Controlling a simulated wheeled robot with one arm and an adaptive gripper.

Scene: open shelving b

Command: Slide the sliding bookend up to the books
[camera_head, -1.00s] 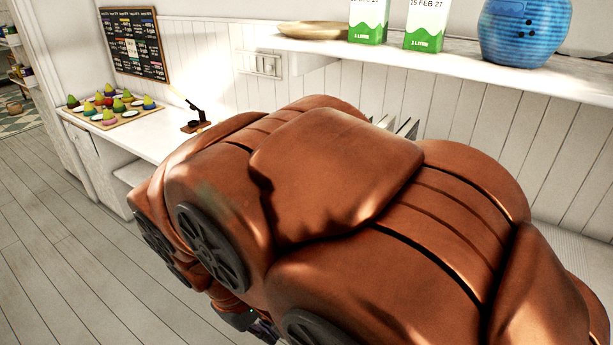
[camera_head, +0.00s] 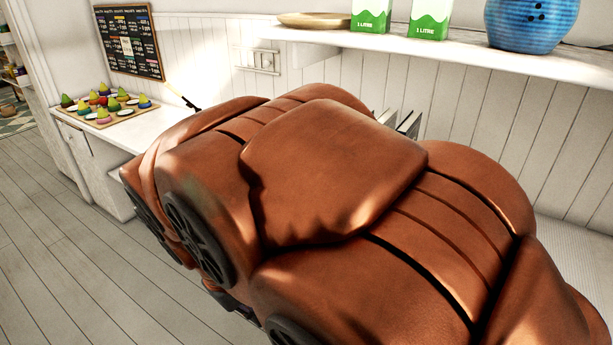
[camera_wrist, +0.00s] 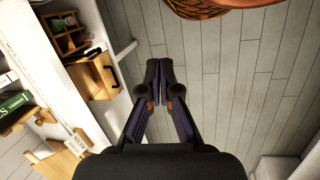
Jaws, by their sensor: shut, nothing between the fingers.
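My gripper (camera_wrist: 160,72) is shut and empty in the wrist view, over the grey floor just right of the white shelf edge. At the left edge of that view are books, one with a green cover (camera_wrist: 14,103). A light wooden piece (camera_wrist: 58,160) with a white lettered tag lies below them; it may be the sliding bookend, but its lettering is too small to read surely. The gripper touches neither. In the head view my arm hides the shelf; only the tops of some books (camera_head: 408,122) show behind it.
A wooden box (camera_wrist: 95,76) and an organiser (camera_wrist: 66,32) stand farther up the shelf. A woven basket (camera_wrist: 225,8) is at the top. An upper shelf (camera_head: 460,58) holds cartons, a blue pot (camera_head: 532,22) and a plate. Open floor (camera_head: 60,235) lies left.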

